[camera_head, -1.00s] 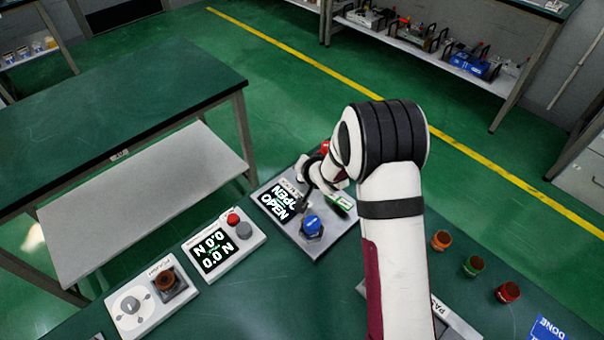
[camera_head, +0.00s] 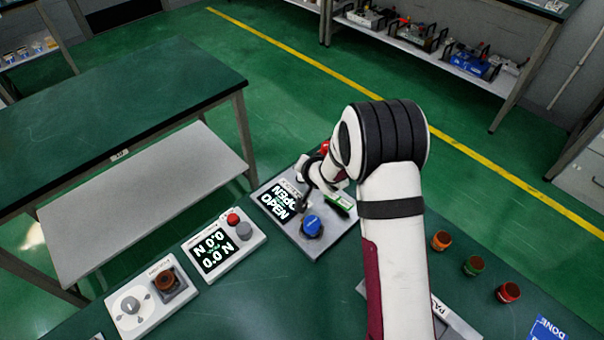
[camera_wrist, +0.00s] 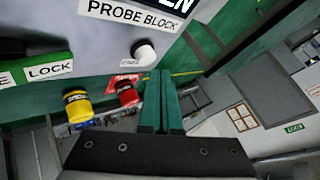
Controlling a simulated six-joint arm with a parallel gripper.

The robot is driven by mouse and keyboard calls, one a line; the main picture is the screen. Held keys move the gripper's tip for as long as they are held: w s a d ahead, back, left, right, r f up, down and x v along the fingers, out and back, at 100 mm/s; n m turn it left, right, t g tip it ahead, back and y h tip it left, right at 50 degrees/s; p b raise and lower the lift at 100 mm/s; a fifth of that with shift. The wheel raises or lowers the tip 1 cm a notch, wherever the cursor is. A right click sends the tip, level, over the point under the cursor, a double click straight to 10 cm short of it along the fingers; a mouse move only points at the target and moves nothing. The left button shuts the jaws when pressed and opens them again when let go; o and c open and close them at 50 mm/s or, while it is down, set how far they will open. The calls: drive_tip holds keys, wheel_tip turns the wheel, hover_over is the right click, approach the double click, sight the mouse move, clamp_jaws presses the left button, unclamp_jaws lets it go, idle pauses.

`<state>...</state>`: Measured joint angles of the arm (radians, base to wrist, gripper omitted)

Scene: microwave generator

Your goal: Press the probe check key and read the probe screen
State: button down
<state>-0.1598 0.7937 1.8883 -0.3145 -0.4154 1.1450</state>
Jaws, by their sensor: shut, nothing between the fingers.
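The probe block (camera_head: 318,243) is a grey panel on the bench, with a black probe screen (camera_head: 275,204) reading OPEN, also shown upside down above. In the wrist view its PROBE BLOCK label (camera_wrist: 130,15) shows, with only the end of the screen text. A small white round key (camera_wrist: 143,53) with a tiny unreadable tag is below that label. My gripper (camera_wrist: 161,72) is shut and empty, its dark green fingertips just below and right of this key. I cannot tell whether they touch. In the head view my arm partly hides the block and gripper.
A blue knob (camera_head: 312,226) and a green LOCK bar (camera_wrist: 45,72) are on the block. Yellow (camera_wrist: 77,105) and red (camera_wrist: 127,93) round parts lie near my fingers. A second screen unit (camera_head: 222,247) and a dial unit (camera_head: 148,300) stand to the left.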

drive_tip(key=shift+f, duration=0.1)
idle(0.3)
drive_tip(key=shift+f, duration=0.35)
drive_tip(key=shift+f, duration=0.55)
idle(0.6)
drive_tip(key=shift+r, duration=1)
drive_tip(key=shift+r, duration=0.1)
drive_tip(key=shift+r, duration=2.4)
